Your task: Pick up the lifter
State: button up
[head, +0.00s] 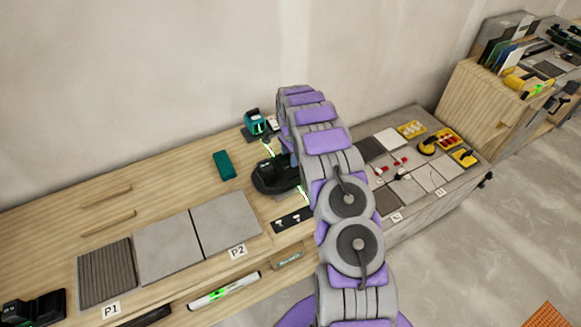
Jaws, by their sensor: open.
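A black, rounded, lifter-like tool (267,180) lies on the wooden bench just left of my arm. My arm covers its right side, so I cannot see its full shape. My arm rises from the bottom of the head view and bends over towards the back of the bench. Its far end goes down behind its own links, close to the black tool. My gripper is hidden there, and I cannot tell whether it touches the tool.
A teal laser level (255,122) stands behind, casting green lines. A teal block (224,165) and grey tiles (168,248) lie left. Right of my arm, a grey bench holds tiles (407,190), yellow trays (411,129) and a yellow-black tool (427,148). A wall closes the back.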

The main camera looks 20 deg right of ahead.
jog(key=shift+a, duration=0.95)
jog(key=shift+d+f, duration=0.1)
jog(key=shift+d, duration=0.4)
jog(key=shift+c, duration=0.7)
jog(key=shift+d, duration=0.35)
jog(key=c, duration=0.3)
jog(key=shift+c, duration=0.7)
jog(key=shift+a, duration=0.65)
grip_shut()
